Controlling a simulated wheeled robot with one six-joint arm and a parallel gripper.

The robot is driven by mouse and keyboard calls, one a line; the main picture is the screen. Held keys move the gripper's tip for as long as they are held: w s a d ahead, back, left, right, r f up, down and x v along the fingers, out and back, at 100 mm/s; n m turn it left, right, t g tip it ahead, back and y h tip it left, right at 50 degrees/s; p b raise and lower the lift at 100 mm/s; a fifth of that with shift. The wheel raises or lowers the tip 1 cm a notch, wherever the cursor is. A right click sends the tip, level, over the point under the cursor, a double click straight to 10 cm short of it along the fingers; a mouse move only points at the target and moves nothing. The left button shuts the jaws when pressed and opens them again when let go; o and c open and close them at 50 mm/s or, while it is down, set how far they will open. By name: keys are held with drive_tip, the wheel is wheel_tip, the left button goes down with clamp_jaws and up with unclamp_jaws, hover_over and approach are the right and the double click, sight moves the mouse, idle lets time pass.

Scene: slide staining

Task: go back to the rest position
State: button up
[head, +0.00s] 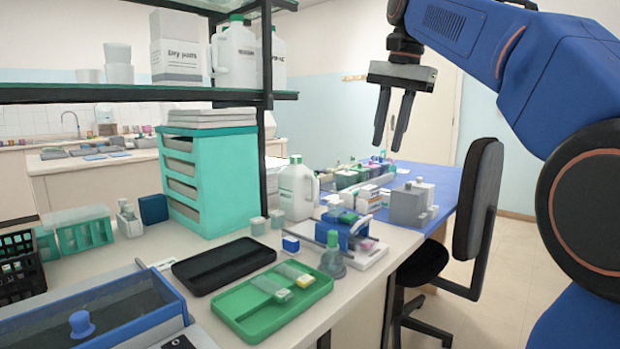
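My gripper (394,120) hangs at the upper right of the head view, pointing down, high above the back of the bench. Its two dark fingers stand a little apart with nothing between them. My blue arm (560,80) reaches in from the right edge. On the bench below, a green tray (249,333) holds slides (271,289) on its right part. A black tray (222,264) lies beside it and looks empty.
A shelf (130,93) spans the upper left. A dark chair (475,205) stands right of the bench.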

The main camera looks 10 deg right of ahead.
drive_tip(key=s+f+n+t, duration=0.1)
drive_tip(key=s+f+n, duration=0.2)
drive_tip(key=s+f, duration=0.5)
drive_tip(key=s+a+f+n+t, duration=0.1)
drive_tip(key=s+f+n, duration=0.3)
drive_tip(key=f, duration=1.6)
drive_tip(key=s+a+f+n+t+h, duration=0.1)
drive_tip(key=s+f+n, duration=0.2)
drive_tip(key=s+f, duration=0.8)
wheel_tip(320, 180, down, 3)
drive_tip(key=shift+s+f+n, duration=0.1)
drive_tip(key=shift+s+n, duration=0.2)
